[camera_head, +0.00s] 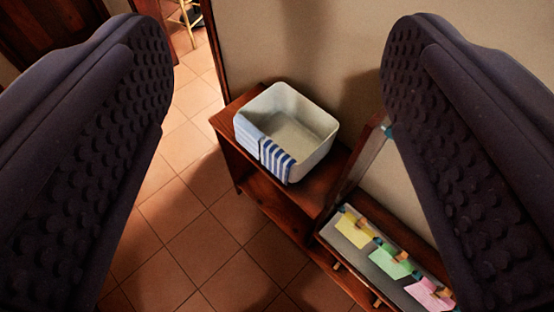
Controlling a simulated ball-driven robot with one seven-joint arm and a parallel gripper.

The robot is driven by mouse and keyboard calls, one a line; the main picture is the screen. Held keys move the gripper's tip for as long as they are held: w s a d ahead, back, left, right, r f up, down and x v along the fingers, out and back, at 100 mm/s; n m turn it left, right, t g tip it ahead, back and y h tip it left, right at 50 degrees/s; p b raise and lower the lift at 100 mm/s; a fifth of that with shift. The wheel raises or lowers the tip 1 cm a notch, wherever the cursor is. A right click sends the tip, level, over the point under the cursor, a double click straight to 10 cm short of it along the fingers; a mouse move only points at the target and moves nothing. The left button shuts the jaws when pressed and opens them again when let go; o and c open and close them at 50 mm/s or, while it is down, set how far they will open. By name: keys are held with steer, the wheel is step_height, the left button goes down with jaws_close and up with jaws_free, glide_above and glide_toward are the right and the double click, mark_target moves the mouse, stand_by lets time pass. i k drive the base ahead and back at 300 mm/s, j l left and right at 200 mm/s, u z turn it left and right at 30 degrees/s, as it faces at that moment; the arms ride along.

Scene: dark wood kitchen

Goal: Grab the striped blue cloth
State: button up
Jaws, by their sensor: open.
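The blue and white striped cloth (276,159) hangs over the near rim of a white basin (316,117). A paler blue folded cloth (247,136) hangs beside it on the left, over the same rim. The basin stands on a dark wood cabinet (229,126) and looks empty otherwise. My gripper (277,75) is open, with its two dark studded fingers at the left and right of the view. Nothing is between the fingertips up close. The cloth and basin show in the gap between the fingers, some distance beyond them.
A board with yellow, green and pink notes (390,262) is at the lower right, beside the cabinet. A beige wall (340,40) rises behind the basin. Tiled floor (180,215) is clear at left and below. A stool (188,18) stands beyond the doorway.

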mark_target(278, 161)
steer(key=i+j, duration=0.15)
steer(key=i, duration=0.45)
steer(key=i+z, duration=0.25)
steer(key=z, duration=0.15)
steer(key=i+j+z, duration=0.2)
steer(key=z, duration=0.2)
steer(key=i+j+z, duration=0.2)
steer(key=z, duration=0.35)
